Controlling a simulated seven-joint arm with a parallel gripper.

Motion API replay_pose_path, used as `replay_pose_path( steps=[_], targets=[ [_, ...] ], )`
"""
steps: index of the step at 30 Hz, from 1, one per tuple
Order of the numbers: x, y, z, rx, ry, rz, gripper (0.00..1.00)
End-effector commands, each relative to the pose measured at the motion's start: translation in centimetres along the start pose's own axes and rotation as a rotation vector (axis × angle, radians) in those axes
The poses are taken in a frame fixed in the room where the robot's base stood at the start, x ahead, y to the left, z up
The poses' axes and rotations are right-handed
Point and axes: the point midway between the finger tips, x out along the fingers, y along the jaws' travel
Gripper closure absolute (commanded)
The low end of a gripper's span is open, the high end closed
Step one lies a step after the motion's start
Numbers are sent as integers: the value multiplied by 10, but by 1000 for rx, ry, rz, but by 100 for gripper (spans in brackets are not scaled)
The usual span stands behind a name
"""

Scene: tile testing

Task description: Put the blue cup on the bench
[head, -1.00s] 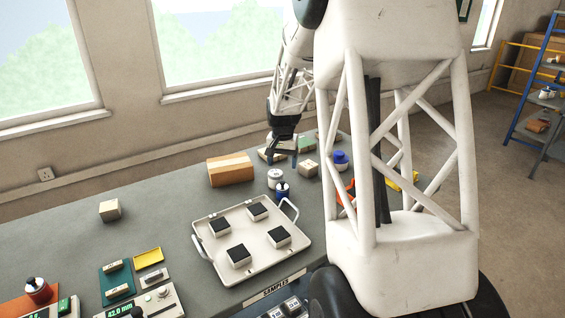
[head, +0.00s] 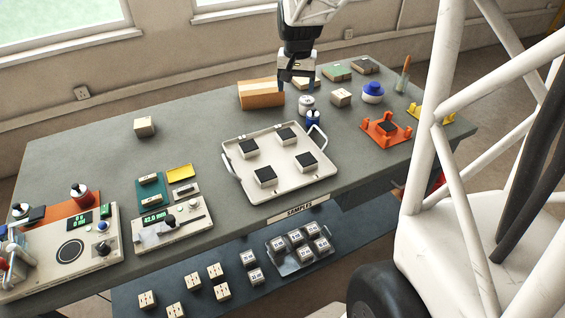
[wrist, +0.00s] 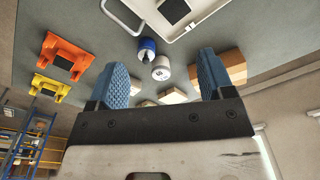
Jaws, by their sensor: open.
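A small blue cup-like container (head: 313,119) with a pale and dark top stands on the grey bench (head: 205,128), close by the tray's right handle. In the wrist view the blue container (wrist: 147,47) is beyond the fingers, beside a white can. A second blue-topped round item (head: 373,91) with a white band stands further right on the bench; I cannot tell for sure which is the cup. My gripper (head: 297,83) hangs over the back of the bench, beside the cardboard box. Its blue fingers (wrist: 163,80) are wide apart with nothing held between them.
A white tray (head: 236,182) with several dark-topped blocks lies mid-bench. A cardboard box (head: 261,94), white can (head: 306,104) and pale block (head: 340,97) stand near my gripper. An orange fixture (head: 386,128) is at right. The bench left of the box is mostly clear.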

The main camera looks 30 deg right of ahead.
Motion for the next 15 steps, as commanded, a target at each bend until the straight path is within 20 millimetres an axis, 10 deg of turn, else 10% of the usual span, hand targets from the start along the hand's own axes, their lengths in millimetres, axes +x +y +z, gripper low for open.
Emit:
replay_pose_path(
  steps=[15],
  targets=[
    [-54,-24,148,-226,67,-25,25]
  ],
)
